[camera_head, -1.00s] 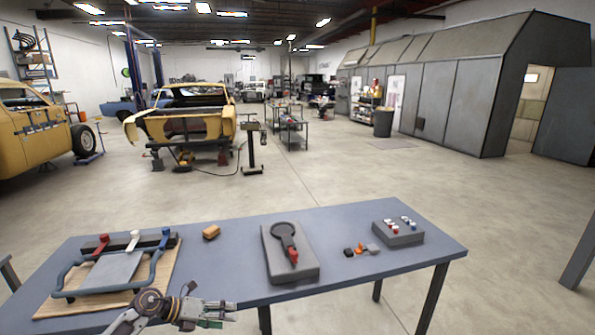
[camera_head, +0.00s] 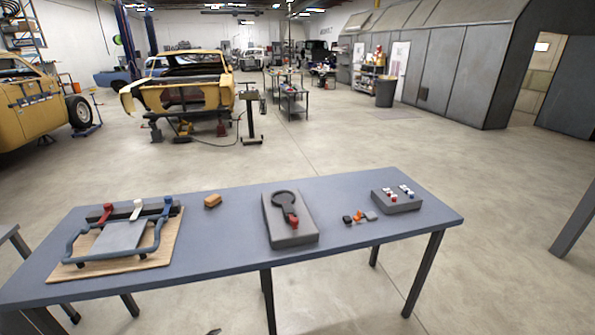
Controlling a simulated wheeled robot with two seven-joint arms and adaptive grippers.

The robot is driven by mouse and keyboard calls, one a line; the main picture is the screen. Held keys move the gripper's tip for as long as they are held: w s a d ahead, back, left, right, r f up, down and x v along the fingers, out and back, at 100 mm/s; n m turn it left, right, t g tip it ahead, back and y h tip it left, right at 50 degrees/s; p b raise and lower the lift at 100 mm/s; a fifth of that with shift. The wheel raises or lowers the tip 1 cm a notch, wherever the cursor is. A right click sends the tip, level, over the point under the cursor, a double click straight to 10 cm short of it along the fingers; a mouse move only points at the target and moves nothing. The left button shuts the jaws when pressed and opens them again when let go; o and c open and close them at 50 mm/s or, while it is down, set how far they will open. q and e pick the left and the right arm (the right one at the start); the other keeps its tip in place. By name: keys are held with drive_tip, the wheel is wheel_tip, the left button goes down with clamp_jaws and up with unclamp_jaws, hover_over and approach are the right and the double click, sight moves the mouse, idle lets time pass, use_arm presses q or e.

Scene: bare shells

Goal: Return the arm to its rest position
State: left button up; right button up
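Neither of my grippers shows clearly in the head view. A small dark tip shows at the bottom edge, left of the middle, and I cannot tell what it belongs to. The blue-grey table (camera_head: 340,240) stands across the front. Nothing of my arms is over the tabletop.
On the table are a wooden board (camera_head: 150,262) with a blue-handled frame (camera_head: 72,247), an orange-brown block (camera_head: 212,201), a grey block with a dark ring-shaped tool (camera_head: 291,234), small loose pieces (camera_head: 359,216) and a grey box with red, white and blue knobs (camera_head: 397,205).

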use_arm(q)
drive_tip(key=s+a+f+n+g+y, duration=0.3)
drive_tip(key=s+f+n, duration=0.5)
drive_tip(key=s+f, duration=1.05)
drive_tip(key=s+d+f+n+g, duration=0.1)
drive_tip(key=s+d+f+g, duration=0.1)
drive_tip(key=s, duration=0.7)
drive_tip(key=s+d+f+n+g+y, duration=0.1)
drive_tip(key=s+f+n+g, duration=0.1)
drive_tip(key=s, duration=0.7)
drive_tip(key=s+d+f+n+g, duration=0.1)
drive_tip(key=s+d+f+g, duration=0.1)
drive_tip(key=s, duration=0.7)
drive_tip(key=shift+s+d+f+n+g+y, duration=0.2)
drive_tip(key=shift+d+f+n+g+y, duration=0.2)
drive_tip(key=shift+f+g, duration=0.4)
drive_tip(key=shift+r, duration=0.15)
